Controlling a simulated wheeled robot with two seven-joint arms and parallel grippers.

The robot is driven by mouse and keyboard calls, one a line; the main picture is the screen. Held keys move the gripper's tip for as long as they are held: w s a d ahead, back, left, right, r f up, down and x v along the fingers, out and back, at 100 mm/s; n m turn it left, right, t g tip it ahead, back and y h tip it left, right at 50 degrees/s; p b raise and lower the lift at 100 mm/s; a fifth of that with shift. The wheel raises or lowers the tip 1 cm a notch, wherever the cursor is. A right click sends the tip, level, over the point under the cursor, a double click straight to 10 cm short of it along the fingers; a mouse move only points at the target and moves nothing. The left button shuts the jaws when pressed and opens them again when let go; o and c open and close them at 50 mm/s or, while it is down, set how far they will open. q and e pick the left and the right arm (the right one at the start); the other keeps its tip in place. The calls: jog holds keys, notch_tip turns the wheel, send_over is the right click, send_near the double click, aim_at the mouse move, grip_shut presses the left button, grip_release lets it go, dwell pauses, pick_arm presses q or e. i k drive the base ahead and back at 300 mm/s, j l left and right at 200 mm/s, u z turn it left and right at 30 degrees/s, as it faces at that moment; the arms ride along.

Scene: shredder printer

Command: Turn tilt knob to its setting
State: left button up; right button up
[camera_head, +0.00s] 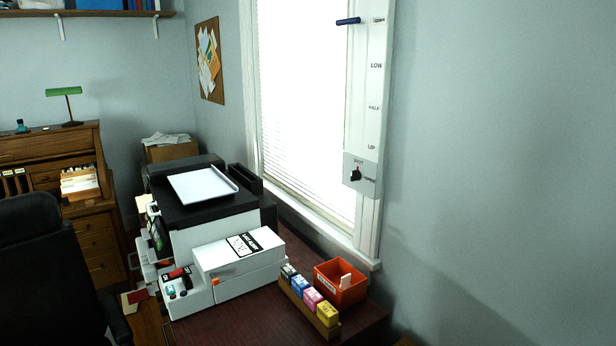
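The knob's exact pointing direction is hard to tell. Above it the strip (376,85) bears the labels "UP", "HALF", "LOW" and a top one, with a dark blue lever (348,21) beside the top label. Neither of my grippers is in view.
A dark red desk (220,325) below the window holds a black and white printer (207,215), a white box-like machine (240,250), a row of coloured boxes (313,298) and an orange bin (340,285). A black chair (40,260) stands left. The wall right of the strip is bare.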

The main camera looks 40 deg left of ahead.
aim_at(355, 175)
jog(key=u, duration=1.15)
jog(key=i+j+z, duration=0.1)
jog(key=i+z, duration=0.35)
jog(key=i+j, duration=0.05)
